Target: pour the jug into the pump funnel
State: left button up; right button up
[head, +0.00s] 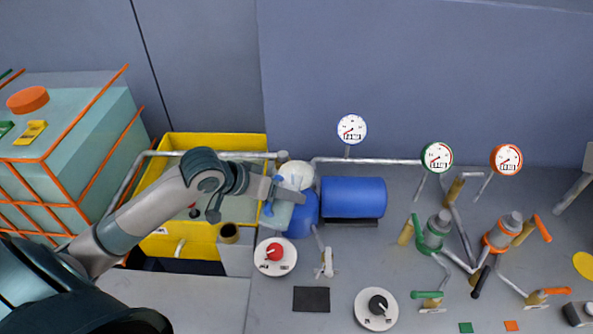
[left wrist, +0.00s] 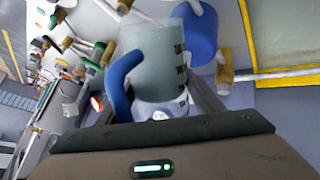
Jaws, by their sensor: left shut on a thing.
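The jug (head: 279,214) is pale teal and translucent with a blue handle (head: 267,180). My left gripper (head: 286,190) is shut on it, partly covering it in the head view. In the left wrist view the jug (left wrist: 158,60) shows dark level marks on its side and its blue handle at left. The whitish funnel (head: 298,171) is right beside and behind the gripper, over the blue pump (head: 304,217) with its blue motor (head: 353,197). Whether the jug touches the funnel, how far it tilts, and whether liquid flows cannot be told. My right gripper is not in view.
A yellow bin (head: 196,143) stands behind my left arm, with a caged tank (head: 75,140) at left. A grey pipe (head: 375,161) and gauges (head: 352,130) run behind the pump.

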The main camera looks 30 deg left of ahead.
pick_arm(q)
jog(key=shift+r, duration=0.3)
jog(key=shift+w+r+g+p, duration=0.1)
jog(key=shift+r+g+p, duration=0.2)
jog(key=shift+g+p, duration=0.6)
dwell(1.0)
jog(key=f+t+b, duration=0.2)
jog(key=b, duration=0.1)
jog(key=s+f+t+b, duration=0.1)
jog(key=t+b, duration=0.1)
jog(key=b, duration=0.1)
jog(key=shift+d+f+m+b, duration=0.1)
jog(key=shift+f+m+b, duration=0.2)
jog(key=shift+f+b, duration=0.1)
jog(key=shift+r, duration=0.25)
jog(key=shift+w+r, duration=0.1)
jog(key=shift+r, duration=0.15)
jog(key=shift+f+t, duration=0.15)
jog(key=shift+t, duration=0.15)
